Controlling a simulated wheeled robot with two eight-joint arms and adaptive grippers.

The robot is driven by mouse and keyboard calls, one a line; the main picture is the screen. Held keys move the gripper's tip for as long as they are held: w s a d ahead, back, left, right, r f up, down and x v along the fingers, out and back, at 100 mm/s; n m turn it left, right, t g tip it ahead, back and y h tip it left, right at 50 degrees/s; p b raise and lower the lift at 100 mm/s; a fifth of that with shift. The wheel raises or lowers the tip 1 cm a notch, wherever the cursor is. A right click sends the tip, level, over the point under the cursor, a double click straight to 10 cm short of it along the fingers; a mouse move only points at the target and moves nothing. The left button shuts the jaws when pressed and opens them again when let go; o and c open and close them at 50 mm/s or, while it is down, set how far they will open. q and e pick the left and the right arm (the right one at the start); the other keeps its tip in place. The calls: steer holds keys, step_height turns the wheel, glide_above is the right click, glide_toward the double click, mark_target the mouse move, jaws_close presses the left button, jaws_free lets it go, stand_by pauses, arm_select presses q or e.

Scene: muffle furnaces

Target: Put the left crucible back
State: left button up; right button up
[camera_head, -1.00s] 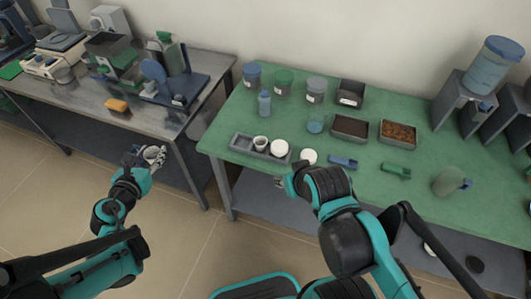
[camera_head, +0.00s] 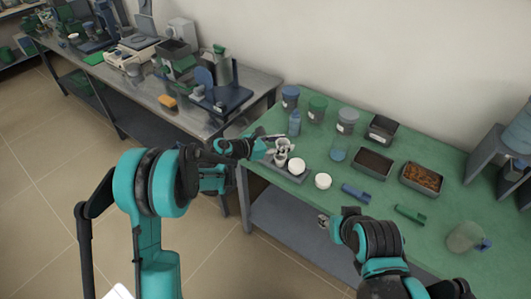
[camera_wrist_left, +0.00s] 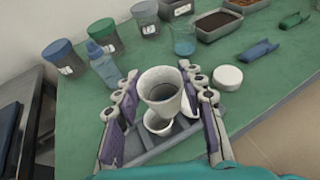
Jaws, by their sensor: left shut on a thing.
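My left gripper (camera_head: 280,148) is shut on a whitish, tapered crucible (camera_wrist_left: 160,92), held upright over the grey tray (camera_wrist_left: 148,146) at the left end of the green table. A second pale cup shape (camera_wrist_left: 158,123) shows just below the held crucible in the left wrist view, partly hidden by it. A white round piece (camera_head: 296,166) is at the tray's right part, and another (camera_head: 323,181) lies on the table right of the tray. My right gripper (camera_head: 323,221) is beside the table's front edge, mostly hidden by its arm; its jaws are unclear.
A blue bottle (camera_head: 294,123) and lidded jars (camera_head: 317,108) stand behind the tray. A glass beaker (camera_head: 339,149), dark containers (camera_head: 373,161) and blue tongs-like piece (camera_head: 356,193) lie to the right. A metal bench (camera_head: 190,110) stands to the left.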

arm_select(q)
steer(key=w+a+f+b, duration=0.1)
steer(key=w+a+f, duration=0.1)
steer(key=w+a, duration=0.1)
steer(key=w+a+f+b, duration=0.1)
steer(key=w+a+f, duration=0.2)
steer(key=shift+w+a+f+b, duration=0.1)
steer(key=shift+w+f+b, duration=0.25)
steer(key=shift+w, duration=0.05)
steer(key=shift+f+b, duration=0.9)
steer(key=shift+f, duration=1)
steer(key=shift+f, duration=0.15)
steer(key=o, duration=0.9)
